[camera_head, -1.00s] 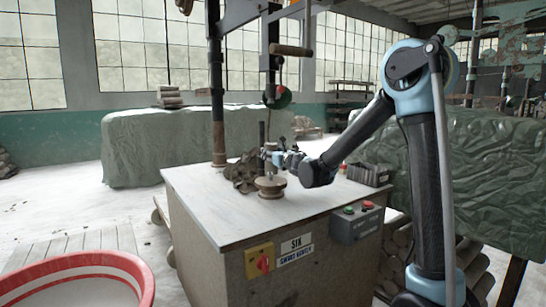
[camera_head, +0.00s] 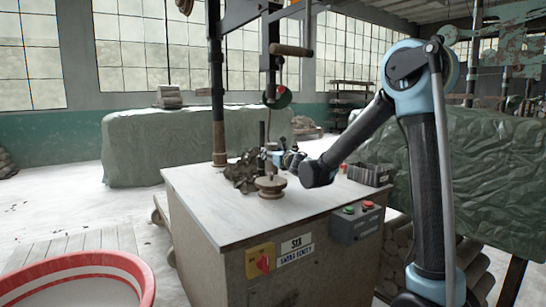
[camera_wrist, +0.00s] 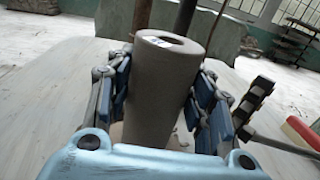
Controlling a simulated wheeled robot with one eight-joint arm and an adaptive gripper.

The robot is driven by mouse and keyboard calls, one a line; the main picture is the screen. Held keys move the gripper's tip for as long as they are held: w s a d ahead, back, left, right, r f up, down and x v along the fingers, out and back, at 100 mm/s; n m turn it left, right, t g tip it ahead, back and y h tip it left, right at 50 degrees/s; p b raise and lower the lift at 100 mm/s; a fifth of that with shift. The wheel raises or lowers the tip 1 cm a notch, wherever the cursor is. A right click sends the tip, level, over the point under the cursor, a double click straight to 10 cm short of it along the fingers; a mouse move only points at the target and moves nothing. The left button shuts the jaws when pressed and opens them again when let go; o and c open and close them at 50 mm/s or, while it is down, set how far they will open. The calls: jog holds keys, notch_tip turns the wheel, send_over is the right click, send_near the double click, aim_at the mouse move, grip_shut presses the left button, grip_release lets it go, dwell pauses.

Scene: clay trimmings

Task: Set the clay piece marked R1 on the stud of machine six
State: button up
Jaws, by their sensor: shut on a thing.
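The clay piece (camera_wrist: 150,100) is a grey-brown hollow cylinder, upright but slightly tilted in the wrist view. It has a small white label near its top rim; the writing is not readable. My gripper (camera_wrist: 163,72) is shut on it, with blue-padded fingers on both sides. In the head view my gripper (camera_head: 284,160) is low over the far part of machine six's top (camera_head: 215,205), just behind the round brown stud base (camera_head: 270,188). The clay piece is small and hard to make out there. Its lower end is hidden, so I cannot tell whether it touches anything.
Dark clay trimmings (camera_head: 243,172) lie left of the stud. A dark slotted tray (camera_head: 370,175) sits at the right rear of the top. A post (camera_head: 218,120) and a hanging crank handle (camera_head: 290,50) rise behind. A red-and-white tub (camera_head: 85,275) stands at front left.

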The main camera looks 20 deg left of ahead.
jog(key=shift+f, duration=1.65)
jog(key=o, duration=1.6)
jog(key=v, duration=1.2)
jog(key=shift+f, duration=0.1)
